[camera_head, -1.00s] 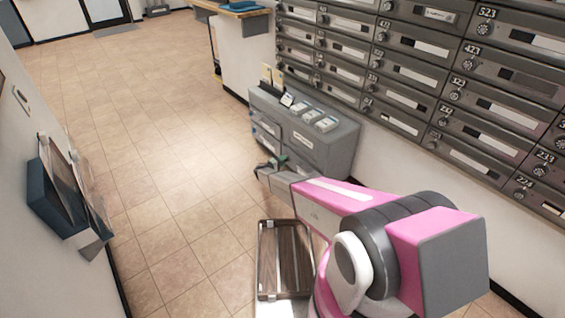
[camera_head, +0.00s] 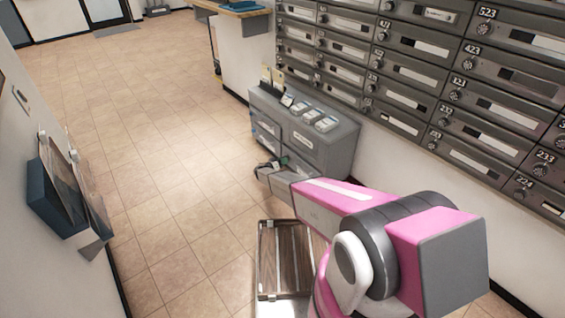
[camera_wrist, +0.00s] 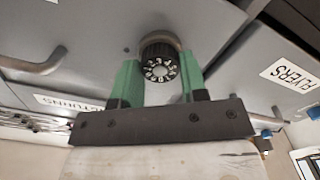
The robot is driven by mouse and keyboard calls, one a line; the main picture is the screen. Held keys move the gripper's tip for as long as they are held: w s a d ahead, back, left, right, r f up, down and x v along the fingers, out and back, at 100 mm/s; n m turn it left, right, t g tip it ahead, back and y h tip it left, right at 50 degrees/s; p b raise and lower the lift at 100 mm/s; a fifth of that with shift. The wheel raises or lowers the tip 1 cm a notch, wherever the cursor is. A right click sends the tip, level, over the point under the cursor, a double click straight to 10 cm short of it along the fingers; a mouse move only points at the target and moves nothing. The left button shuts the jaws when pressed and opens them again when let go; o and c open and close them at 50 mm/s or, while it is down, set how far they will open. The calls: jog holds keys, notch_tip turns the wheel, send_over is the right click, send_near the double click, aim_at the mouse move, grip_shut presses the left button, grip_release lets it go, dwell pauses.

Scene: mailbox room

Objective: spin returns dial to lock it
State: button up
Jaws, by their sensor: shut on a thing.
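The returns dial (camera_wrist: 160,68) is a round black knob with white numerals on a grey drawer front, upside down in the wrist view. The label reading RETURNS (camera_wrist: 68,103) is to its left, partly covered by my gripper. My gripper (camera_wrist: 160,76) has green fingers on both sides of the dial and is shut on it. In the head view my gripper (camera_head: 270,168) is small at the front of the grey cabinet (camera_head: 335,148), and the dial cannot be made out there.
A FLYERS label (camera_wrist: 287,73) and bar handles show on neighbouring drawers. Boxes and cards (camera_head: 318,122) stand on the cabinet top. A wall of mailboxes (camera_head: 420,75) rises behind. A wooden-bottomed cart (camera_head: 285,262) is near my arm. The tiled floor (camera_head: 160,150) at left is clear.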

jog(key=shift+m, duration=2)
jog(key=o, duration=0.9)
jog(key=shift+a, duration=0.1)
jog(key=v, duration=1)
jog(key=shift+s+a, duration=0.2)
jog(key=shift+s, duration=0.1)
